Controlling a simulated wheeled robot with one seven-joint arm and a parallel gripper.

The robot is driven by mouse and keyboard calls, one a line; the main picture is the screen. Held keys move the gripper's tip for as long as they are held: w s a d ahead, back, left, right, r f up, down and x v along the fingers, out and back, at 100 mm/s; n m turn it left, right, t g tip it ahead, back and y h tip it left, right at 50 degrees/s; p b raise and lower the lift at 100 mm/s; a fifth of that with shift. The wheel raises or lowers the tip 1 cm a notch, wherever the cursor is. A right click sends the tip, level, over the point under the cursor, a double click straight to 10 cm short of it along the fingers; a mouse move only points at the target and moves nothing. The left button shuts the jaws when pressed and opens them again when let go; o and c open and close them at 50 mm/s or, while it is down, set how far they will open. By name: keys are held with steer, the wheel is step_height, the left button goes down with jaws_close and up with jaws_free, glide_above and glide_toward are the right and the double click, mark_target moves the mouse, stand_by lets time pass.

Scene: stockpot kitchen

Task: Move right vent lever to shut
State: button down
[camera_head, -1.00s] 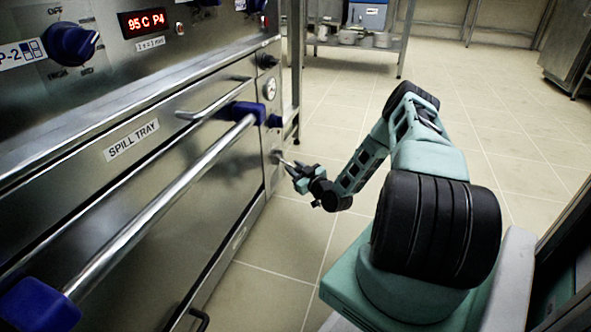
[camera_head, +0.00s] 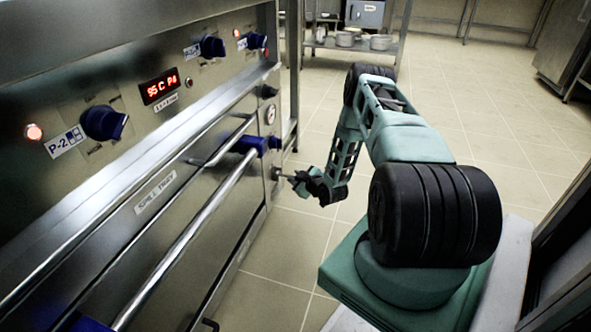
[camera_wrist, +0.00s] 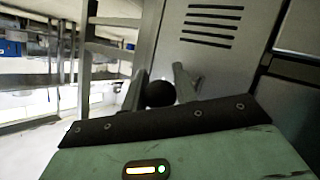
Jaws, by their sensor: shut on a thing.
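The right vent lever (camera_head: 281,175) sticks out from the narrow right-hand strip of the steel oven front, below the round gauge. My gripper (camera_head: 298,179) is at the lever's outer end, low beside the oven's right corner. In the wrist view, a round black knob (camera_wrist: 160,94) sits between the two fingers of my gripper (camera_wrist: 161,88), which are shut on it. Most of the lever's shaft is hidden there behind the knob and fingers. The lever's exact angle and any markings beside it are too small to tell.
The oven's long handle bar (camera_head: 185,238) with blue brackets runs left of my gripper. A steel rack with pots (camera_head: 345,40) stands behind. The tiled floor (camera_head: 500,140) to the right is clear.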

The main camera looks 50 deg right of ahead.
step_height(320, 180, up, 2)
steer(key=n+g+p, duration=0.1)
steer(key=g+p, duration=0.1)
steer(key=p, duration=0.1)
steer(key=shift+r+p, duration=0.15)
steer(key=shift+p, duration=0.2)
steer(key=shift+r+n+g+h+p, duration=0.35)
steer(key=shift+g+p, duration=0.55)
steer(key=shift+p, duration=0.3)
steer(key=c, duration=1.1)
jaws_free()
steer(key=shift+w, duration=0.1)
steer(key=p+v, duration=0.6)
steer(key=v, duration=1.1)
steer(key=shift+a+r+p, duration=0.2)
steer(key=shift+r+p, duration=0.1)
steer(key=shift+p, duration=0.05)
